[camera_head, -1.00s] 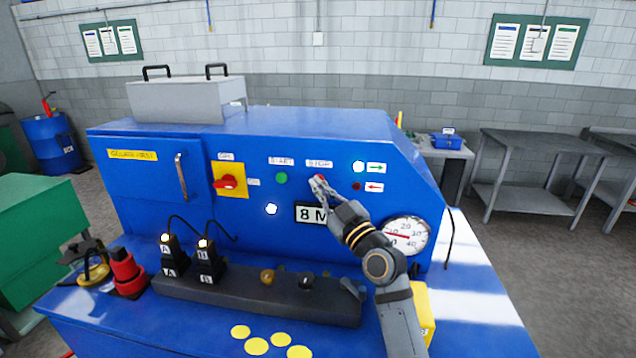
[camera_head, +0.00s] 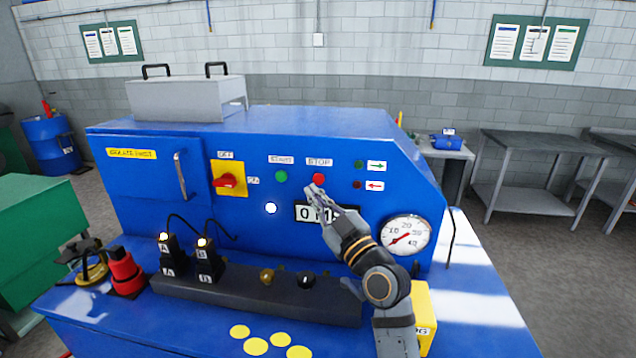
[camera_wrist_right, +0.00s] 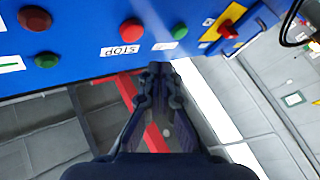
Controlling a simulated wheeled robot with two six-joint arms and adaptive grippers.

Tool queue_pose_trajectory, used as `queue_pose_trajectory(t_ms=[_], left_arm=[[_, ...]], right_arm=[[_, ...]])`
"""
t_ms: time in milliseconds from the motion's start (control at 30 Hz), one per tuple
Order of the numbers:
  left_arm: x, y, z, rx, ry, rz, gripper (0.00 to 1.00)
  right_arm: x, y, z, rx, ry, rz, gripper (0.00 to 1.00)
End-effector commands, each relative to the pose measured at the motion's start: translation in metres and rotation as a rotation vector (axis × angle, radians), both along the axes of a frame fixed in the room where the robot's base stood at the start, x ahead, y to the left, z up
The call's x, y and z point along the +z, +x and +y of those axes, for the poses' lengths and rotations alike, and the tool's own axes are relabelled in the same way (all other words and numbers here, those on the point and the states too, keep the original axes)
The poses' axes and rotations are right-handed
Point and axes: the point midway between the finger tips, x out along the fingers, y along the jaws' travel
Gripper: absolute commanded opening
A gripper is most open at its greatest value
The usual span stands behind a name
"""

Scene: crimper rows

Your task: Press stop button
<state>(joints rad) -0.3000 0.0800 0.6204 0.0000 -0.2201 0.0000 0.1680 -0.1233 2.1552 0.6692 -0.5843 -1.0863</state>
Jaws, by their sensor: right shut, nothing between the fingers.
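The red stop button (camera_head: 318,179) sits on the blue panel under a "STOP" label (camera_head: 319,162). It also shows in the right wrist view (camera_wrist_right: 131,32), where its label looks upside down. My right gripper (camera_head: 314,189) is shut and empty, with its fingertips just below the button in the head view. In the right wrist view the shut fingertips (camera_wrist_right: 160,68) are beside the label and apart from the button. The green start button (camera_head: 281,176) is left of the stop button. My left gripper is not in view.
A yellow switch plate with a red knob (camera_head: 226,181) is left of the start button. A counter display (camera_head: 305,213) lies partly behind my right gripper. A round gauge (camera_head: 405,235) is at the panel's right. A dark bar with knobs (camera_head: 240,294) runs below.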

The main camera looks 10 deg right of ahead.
Motion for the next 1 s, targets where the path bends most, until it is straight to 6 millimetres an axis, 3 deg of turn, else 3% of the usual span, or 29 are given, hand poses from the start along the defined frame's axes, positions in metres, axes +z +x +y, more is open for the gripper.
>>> queue_pose_trajectory(t_ms=[300, 1000], left_arm=[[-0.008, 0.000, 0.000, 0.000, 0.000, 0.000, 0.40], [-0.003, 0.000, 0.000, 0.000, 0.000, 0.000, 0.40]], right_arm=[[0.000, -0.020, 0.008, -0.001, 0.003, 0.000, 0.00], [-0.001, -0.012, 0.006, 0.002, 0.002, 0.005, 0.00]])
